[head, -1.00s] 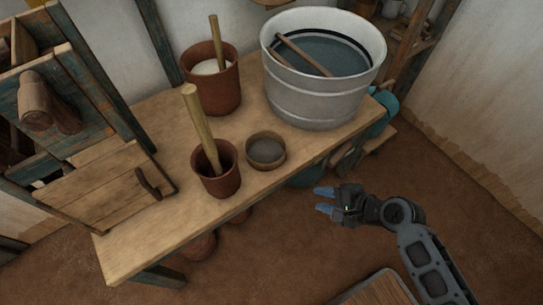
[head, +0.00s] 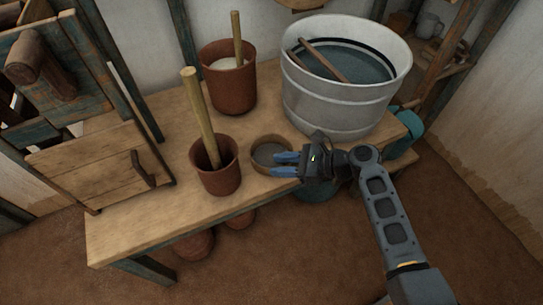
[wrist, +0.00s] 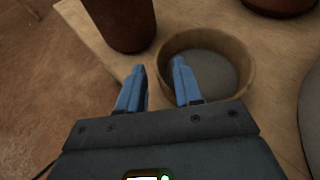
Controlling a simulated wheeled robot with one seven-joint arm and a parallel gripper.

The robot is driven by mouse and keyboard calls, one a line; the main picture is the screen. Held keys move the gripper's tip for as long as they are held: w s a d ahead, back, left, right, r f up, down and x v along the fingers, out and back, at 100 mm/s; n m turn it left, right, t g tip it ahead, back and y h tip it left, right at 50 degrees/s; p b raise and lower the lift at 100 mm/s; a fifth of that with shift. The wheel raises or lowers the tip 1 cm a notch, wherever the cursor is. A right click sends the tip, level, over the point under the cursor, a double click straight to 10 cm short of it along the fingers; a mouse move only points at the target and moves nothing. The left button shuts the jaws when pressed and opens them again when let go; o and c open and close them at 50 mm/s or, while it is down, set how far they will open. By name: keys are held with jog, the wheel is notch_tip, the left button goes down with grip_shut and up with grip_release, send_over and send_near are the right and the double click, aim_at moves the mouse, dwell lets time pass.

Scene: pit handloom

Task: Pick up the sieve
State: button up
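The sieve (head: 266,150) is a shallow round wooden ring with a grey mesh bottom. It sits on the wooden table near its front edge. My gripper (head: 275,164) is at the sieve's near right side in the head view, with blue fingertips overlapping its rim. Part of the near rim is hidden behind the fingers.
A brown pot with a wooden stick (head: 222,181) stands close left of the sieve. Another brown pot (head: 232,95) stands behind. A large grey tub (head: 340,112) stands close at the right. The table (head: 130,215) is bare at its front left.

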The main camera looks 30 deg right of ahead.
jog(key=b+x, duration=0.1)
jog(key=x, duration=0.3)
jog(key=shift+a+f, duration=0.1)
jog(key=shift+a, duration=0.05)
jog(key=shift+c, duration=0.5)
grip_shut()
